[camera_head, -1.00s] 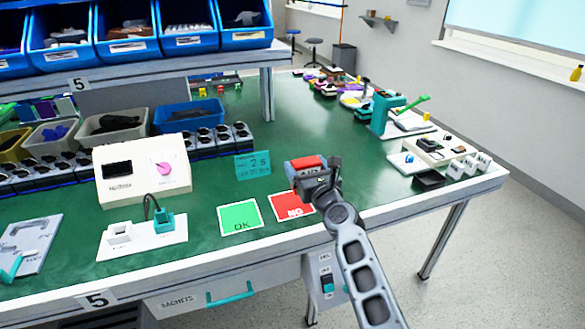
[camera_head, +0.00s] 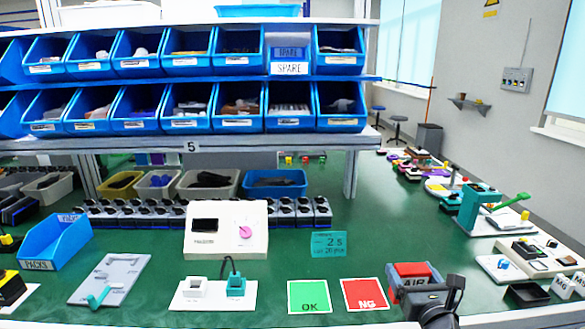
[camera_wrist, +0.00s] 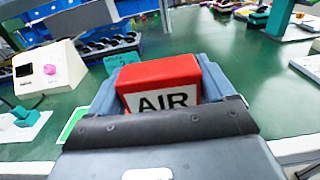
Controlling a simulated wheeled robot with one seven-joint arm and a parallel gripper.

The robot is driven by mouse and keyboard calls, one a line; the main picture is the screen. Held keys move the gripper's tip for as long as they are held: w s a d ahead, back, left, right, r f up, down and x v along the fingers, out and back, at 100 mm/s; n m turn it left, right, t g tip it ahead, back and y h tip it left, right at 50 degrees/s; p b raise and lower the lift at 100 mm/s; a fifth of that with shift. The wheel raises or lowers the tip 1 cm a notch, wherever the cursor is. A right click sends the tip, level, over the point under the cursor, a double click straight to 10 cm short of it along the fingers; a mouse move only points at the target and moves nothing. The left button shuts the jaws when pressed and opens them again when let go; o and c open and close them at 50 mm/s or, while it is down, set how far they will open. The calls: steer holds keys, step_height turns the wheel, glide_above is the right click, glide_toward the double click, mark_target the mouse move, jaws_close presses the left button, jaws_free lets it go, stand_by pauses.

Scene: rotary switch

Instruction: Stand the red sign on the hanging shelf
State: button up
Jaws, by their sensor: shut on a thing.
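My gripper (camera_head: 418,281) is shut on a red sign (camera_head: 411,270) with a white "AIR" label, held over the green bench near its front right. In the wrist view the red sign (camera_wrist: 160,82) sits upright between the jaws, its label facing the camera. A raised shelf (camera_head: 130,145) with two rows of blue bins spans the back of the bench. One place in its upper row holds a "SPARE" label (camera_head: 289,68) instead of a full bin. A small wall shelf (camera_head: 470,102) with little objects hangs on the far right wall.
A green OK card (camera_head: 309,296) and a red NG card (camera_head: 364,294) lie left of my gripper. A white box with a pink knob (camera_head: 226,230) stands mid-bench. A teal press (camera_head: 478,208) and white boards (camera_head: 535,257) stand to the right.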

steer(key=s+a+f, duration=0.3)
steer(key=s+f, duration=0.5)
steer(key=s, duration=0.1)
steer(key=s+a+f, duration=0.3)
steer(key=s+f, duration=0.5)
steer(key=s, duration=0.2)
steer(key=shift+s+a+f, duration=0.2)
steer(key=shift+s+a, duration=0.1)
steer(key=shift+a, duration=0.1)
steer(key=shift+a, duration=0.1)
